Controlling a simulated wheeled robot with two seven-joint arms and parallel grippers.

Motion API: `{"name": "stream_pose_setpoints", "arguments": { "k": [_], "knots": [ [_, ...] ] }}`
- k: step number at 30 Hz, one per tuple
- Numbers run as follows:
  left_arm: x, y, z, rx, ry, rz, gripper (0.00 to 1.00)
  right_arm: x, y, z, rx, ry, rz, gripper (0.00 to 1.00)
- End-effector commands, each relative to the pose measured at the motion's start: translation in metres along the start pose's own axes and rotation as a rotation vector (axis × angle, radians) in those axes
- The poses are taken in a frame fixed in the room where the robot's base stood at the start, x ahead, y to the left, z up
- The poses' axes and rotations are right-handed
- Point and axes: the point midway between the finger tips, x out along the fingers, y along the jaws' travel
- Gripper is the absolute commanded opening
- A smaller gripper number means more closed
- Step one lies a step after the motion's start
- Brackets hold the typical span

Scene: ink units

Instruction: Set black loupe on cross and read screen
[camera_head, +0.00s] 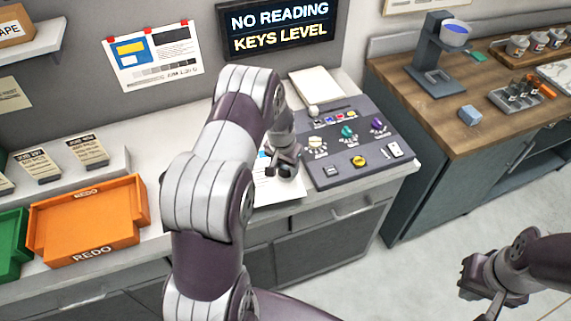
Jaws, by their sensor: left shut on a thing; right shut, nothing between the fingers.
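My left gripper (285,158) reaches down over the counter and is shut on the black loupe (288,169), a small dark round piece mostly hidden by the fingers. The loupe is at or just above a white printed sheet (272,192); I cannot tell whether it touches. No cross can be made out on the sheet, which my arm and gripper partly cover. The wall screen (280,26) reads "NO READING" and "KEYS LEVEL". My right gripper (470,282) is shut and empty, over the floor at lower right.
A dark grey control panel (350,160) with coloured knobs stands right of the sheet. A white pad (317,88) lies behind it. An orange REDO tray (90,222) and a green tray (12,245) are at left. A wooden-topped bench (470,145) stands at right.

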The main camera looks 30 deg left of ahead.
Motion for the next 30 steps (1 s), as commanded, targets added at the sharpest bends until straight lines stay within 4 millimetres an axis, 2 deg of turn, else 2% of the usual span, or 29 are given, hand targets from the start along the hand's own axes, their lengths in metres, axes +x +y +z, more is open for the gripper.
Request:
{"name": "stream_pose_setpoints", "arguments": {
  "k": [30],
  "knots": [
    [0.0045,-0.0051,0.0054,-0.001,0.0,0.0,0.19,0.0047,-0.0001,0.0006,0.0,0.0,0.0,0.0]
  ]
}}
